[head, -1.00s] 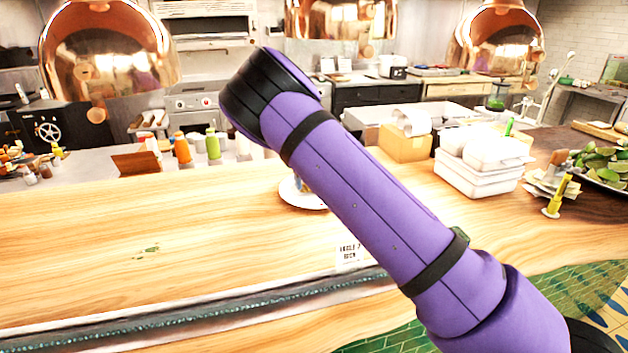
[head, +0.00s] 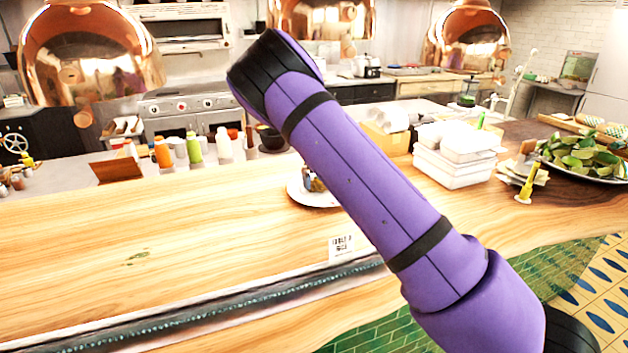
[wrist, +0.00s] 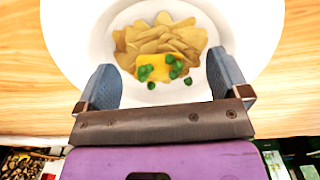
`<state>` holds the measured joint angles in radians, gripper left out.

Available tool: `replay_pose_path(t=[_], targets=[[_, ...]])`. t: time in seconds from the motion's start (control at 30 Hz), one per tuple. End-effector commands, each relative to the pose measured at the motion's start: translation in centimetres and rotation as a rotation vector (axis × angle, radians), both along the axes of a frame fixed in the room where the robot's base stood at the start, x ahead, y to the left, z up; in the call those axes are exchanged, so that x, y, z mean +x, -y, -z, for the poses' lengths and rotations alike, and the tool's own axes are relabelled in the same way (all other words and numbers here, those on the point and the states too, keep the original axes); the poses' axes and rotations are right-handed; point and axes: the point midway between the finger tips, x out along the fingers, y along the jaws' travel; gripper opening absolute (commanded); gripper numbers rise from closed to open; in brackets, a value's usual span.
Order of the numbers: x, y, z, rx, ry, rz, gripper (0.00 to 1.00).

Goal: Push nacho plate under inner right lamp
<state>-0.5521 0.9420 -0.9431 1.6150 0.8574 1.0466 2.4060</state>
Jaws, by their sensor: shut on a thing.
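The nacho plate (head: 318,202) is a round white plate on the wooden counter, partly hidden behind my purple arm. In the wrist view, the plate (wrist: 78,62) holds pale chips, yellow cheese and green pieces. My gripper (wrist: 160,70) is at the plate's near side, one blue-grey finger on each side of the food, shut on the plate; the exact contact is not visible. Copper lamps hang at the left (head: 90,55), middle (head: 320,18) and right (head: 463,38) of the head view. I cannot tell which one is the inner right lamp.
Bottles (head: 162,152) stand behind the counter at left. A small printed label (head: 342,245) is near the front edge. The counter's left part is mostly clear.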

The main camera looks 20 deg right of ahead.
Motion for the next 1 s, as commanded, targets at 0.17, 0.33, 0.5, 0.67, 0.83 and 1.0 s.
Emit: replay_pose_path(t=[0.17,0.33,0.5,0.67,0.83,1.0], targets=[[0.0,0.2,0.0,0.000,0.000,0.000,0.48],[0.0,0.2,0.0,0.000,0.000,0.001,0.96],[0.0,0.2,0.0,0.000,0.000,0.000,1.00],[0.0,0.2,-0.5,0.000,0.001,0.000,1.00],[0.0,0.1,-2.7,0.000,0.004,0.000,1.00],[0.0,0.2,-6.0,0.001,0.004,0.001,1.00]])
